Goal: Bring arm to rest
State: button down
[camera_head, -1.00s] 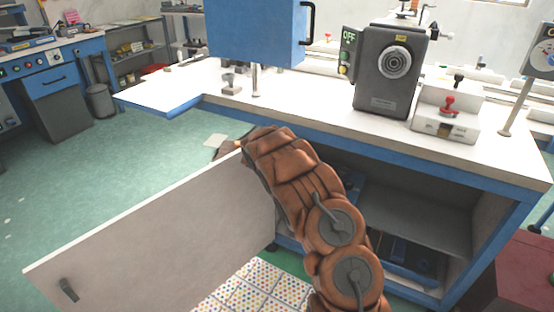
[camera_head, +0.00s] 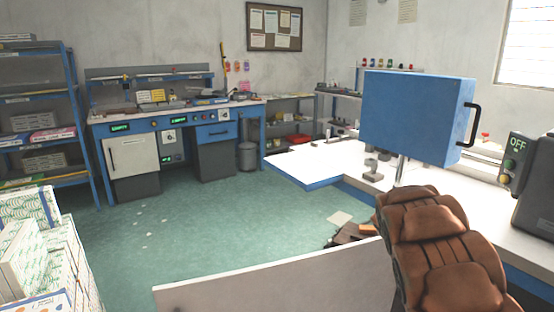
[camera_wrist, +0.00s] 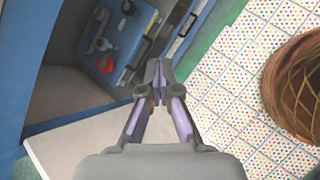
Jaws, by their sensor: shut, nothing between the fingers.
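My gripper (camera_wrist: 157,80) is shut and empty in the wrist view, its fingertips together. It points toward the open cabinet, with a tool tray (camera_wrist: 118,42) holding grey and red items beyond the tips; I cannot tell the exact gap. The gripper itself cannot be made out in the head view. The open white cabinet door (camera_head: 270,280) stands left of the arm, and a pale panel, probably the same door, shows in the wrist view (camera_wrist: 75,145).
A blue box with a black handle (camera_head: 415,118) stands above the bench. A dark machine (camera_head: 538,195) is at the right edge. Stacked cartons (camera_head: 40,255) and a shelf rack (camera_head: 40,125) are at left. The green floor (camera_head: 200,240) is largely clear. Dotted tiles (camera_wrist: 235,95) lie beside the cabinet.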

jog(key=s+a+r+m+g+y, duration=0.1)
jog(key=s+a+r+m+y, duration=0.2)
jog(key=s+a, duration=0.8)
jog(key=s+a+m+g+y, duration=0.1)
jog(key=s+a+m+y, duration=0.3)
jog(key=s+a, duration=0.7)
jog(key=s+a+r+m+y, duration=0.15)
jog(key=s+a+m, duration=0.5)
jog(key=s, duration=0.75)
notch_tip(320, 180, up, 19)
jog(key=a+n+p, duration=0.1)
jog(key=p, duration=1.6)
jog(key=shift+w+a+t, duration=0.3)
jog(key=shift+w+t, duration=0.1)
jog(key=shift+w, duration=0.05)
jog(key=shift+r+n, duration=0.1)
jog(key=shift+n, duration=0.15)
